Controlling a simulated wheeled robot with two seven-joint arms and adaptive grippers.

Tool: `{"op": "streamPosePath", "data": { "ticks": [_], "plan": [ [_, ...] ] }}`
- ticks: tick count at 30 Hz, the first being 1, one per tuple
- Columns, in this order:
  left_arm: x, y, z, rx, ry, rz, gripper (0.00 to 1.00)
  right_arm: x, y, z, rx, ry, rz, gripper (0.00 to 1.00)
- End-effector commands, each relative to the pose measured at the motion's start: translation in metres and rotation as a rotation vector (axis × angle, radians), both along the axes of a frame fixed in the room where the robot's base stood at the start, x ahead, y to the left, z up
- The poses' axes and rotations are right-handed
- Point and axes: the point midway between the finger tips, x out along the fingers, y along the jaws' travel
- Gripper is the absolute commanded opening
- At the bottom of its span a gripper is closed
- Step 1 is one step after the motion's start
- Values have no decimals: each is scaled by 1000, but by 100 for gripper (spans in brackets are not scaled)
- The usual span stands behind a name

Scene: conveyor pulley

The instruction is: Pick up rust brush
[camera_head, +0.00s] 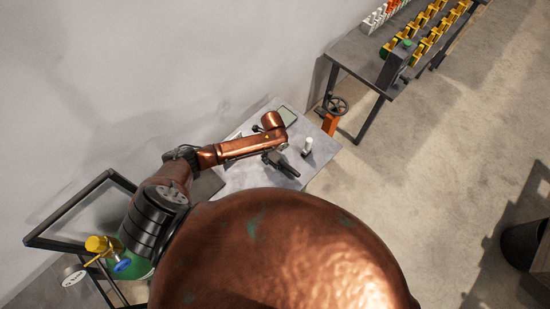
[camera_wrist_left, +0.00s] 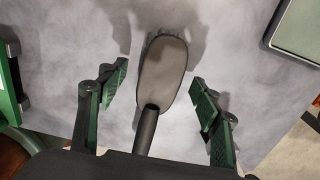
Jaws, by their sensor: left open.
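The rust brush (camera_wrist_left: 163,72) shows in the left wrist view, with a grey oval head and a dark handle. It lies on the grey table top, with bristles just visible at the far end of its head. My left gripper (camera_wrist_left: 160,97) is open, with one green-padded finger on each side of the brush. The fingers look apart from it. The near end of the handle is hidden behind the gripper body. In the head view my left gripper (camera_head: 281,163) is over the small table, and I cannot make out the brush there. My right gripper is not in view.
A longer bench (camera_head: 357,55) with yellow parts stands at upper right. Floor on the right is mostly clear.

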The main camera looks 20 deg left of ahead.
Motion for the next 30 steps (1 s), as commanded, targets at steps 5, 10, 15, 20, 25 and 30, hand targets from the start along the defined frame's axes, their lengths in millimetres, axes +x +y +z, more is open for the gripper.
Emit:
{"op": "streamPosePath", "data": {
  "ticks": [5,10,15,20,25,30],
  "plan": [
    [1,-1,-19,-1,-2,-2,59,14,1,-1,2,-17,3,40],
    [2,-2,-21,0,-2,-4,59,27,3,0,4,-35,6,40],
    [2,-2,-21,-1,-2,-5,54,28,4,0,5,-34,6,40],
    [2,-3,-21,-1,-2,-5,43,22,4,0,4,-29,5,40],
    [2,-3,-21,-1,-2,-5,31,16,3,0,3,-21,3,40],
    [2,-3,-21,-1,-2,-4,20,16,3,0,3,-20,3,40]
  ]
}}
